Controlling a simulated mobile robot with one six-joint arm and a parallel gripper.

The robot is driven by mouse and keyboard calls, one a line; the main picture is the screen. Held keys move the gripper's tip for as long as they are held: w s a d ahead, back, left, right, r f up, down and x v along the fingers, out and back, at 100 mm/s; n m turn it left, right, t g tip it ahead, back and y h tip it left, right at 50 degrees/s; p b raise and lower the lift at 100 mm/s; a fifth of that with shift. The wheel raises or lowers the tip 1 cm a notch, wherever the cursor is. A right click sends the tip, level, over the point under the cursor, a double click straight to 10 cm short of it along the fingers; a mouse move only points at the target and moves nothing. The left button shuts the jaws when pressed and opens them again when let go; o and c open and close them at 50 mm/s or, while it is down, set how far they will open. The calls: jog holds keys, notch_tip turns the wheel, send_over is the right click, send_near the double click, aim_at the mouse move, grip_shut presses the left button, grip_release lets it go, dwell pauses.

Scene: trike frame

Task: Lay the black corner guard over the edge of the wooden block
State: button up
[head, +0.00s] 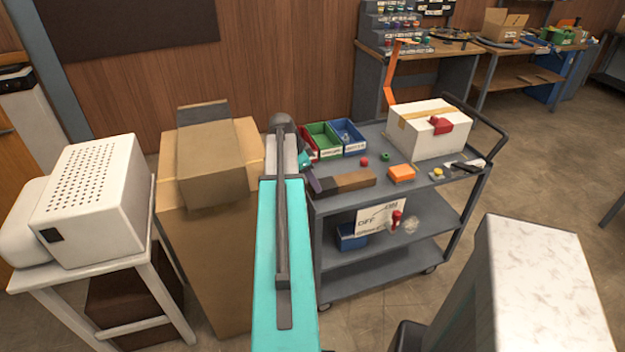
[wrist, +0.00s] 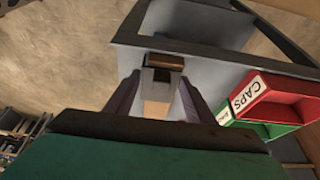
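The wooden block (head: 352,181) lies on the top shelf of the grey cart, brown and long. In the wrist view a tan, wood-coloured patch (wrist: 157,108) shows between my fingers. My gripper (wrist: 160,78) points down at the left end of the block, its two purple fingers apart on either side of a grey piece. That piece seems to fill the gap, but I cannot tell whether it is the black corner guard or whether the fingers press on it. A brown bar with a dark edge (wrist: 164,61) shows just beyond the fingertips. I cannot make out the guard for certain.
The red bin (wrist: 280,92) and green bin (head: 321,137) stand behind the block, with a blue bin (head: 347,136) beside them. An orange box (head: 401,173) sits right of the block. A white carton (head: 425,138) stands farther right. The cart has a raised rim.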

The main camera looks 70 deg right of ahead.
jog(key=o, duration=0.5)
jog(key=shift+r, duration=0.2)
jog(key=shift+b+v, duration=1.4)
jog(key=shift+v, duration=5.35)
jog(key=shift+s, duration=0.1)
